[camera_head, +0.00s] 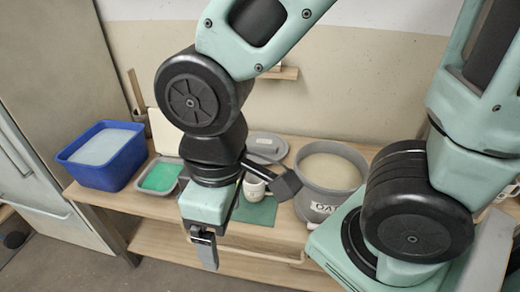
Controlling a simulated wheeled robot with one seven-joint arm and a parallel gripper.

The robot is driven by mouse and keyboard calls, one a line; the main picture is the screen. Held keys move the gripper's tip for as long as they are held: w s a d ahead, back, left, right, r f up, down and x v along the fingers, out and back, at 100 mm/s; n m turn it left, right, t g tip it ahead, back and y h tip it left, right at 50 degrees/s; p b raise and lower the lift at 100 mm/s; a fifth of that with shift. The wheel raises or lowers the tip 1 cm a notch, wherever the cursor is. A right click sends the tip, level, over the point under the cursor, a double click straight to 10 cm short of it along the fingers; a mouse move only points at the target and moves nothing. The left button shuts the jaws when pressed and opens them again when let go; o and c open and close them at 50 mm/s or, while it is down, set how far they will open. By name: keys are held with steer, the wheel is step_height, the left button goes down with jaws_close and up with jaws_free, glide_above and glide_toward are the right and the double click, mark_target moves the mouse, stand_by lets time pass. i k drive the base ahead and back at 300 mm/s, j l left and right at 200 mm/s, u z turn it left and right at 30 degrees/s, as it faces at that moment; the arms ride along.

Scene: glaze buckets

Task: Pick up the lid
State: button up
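A round grey lid (277,148) lies at the back of the wooden table against the wall. A small handle shows on its top, and its left and lower parts are hidden behind my arm. To its right stands an open grey bucket (312,203) with a label that starts "OA", holding a beige fill. My gripper (205,252) hangs fingers down by the table's front edge, in front of and to the left of the lid and well apart from it. The fingers overlap in this view, so their opening cannot be told. Nothing shows held in them.
A blue tub (117,168) and a small tray of green glaze (160,178) stand at the left of the table (125,199). A white mug (254,190) and a green mat (258,213) lie between my gripper and the lid. A wooden shelf (285,73) is on the wall.

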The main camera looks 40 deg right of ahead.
mark_target(271, 145)
steer(key=i+j+z, duration=0.15)
steer(key=z, duration=1.5)
steer(key=j, duration=0.85)
steer(key=i+j+z, duration=0.1)
steer(key=j, duration=0.75)
